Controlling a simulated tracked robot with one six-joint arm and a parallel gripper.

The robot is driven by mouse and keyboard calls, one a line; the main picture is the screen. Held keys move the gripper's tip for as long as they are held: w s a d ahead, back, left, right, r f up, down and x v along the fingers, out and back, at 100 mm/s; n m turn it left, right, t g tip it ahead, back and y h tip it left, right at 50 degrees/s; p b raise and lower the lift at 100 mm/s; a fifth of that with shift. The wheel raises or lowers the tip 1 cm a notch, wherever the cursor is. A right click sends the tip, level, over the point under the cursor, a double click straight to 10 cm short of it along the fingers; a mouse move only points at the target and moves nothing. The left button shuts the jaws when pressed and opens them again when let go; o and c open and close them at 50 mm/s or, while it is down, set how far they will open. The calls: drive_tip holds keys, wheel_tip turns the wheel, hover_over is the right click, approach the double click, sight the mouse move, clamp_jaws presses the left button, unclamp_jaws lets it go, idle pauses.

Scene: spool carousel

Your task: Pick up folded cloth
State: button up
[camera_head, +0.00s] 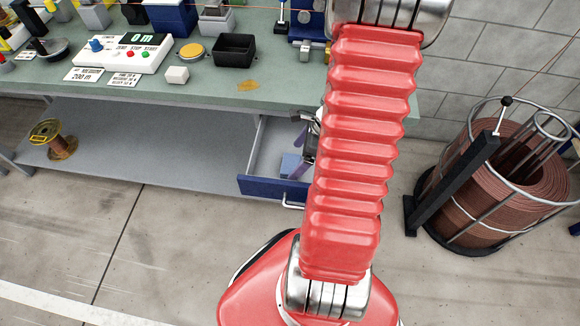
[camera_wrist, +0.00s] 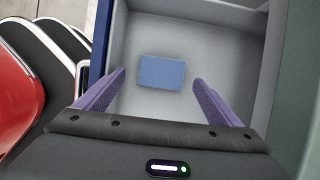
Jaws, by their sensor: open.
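The folded cloth (camera_wrist: 162,72) is a small flat blue rectangle on the bottom of an open grey drawer in the wrist view. It also shows in the head view (camera_head: 291,165), partly hidden by my arm. My gripper (camera_wrist: 149,82) is open, its two purple fingers apart, with the cloth seen between and beyond the fingertips. Nothing is between the fingers, and the cloth seems apart from them. The drawer (camera_head: 272,186) has a dark blue front and is pulled out under the green workbench (camera_head: 225,90).
On the bench stand a black bin (camera_head: 234,50), a white counter box (camera_head: 125,52) and a white cube (camera_head: 177,75). A coil rack (camera_head: 510,180) stands at the right.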

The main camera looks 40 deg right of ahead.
sight(292, 164)
drive_tip(key=shift+x, duration=1.95)
drive_tip(key=shift+d, duration=0.1)
drive_tip(key=shift+c, duration=0.2)
drive_tip(key=c, duration=1.1)
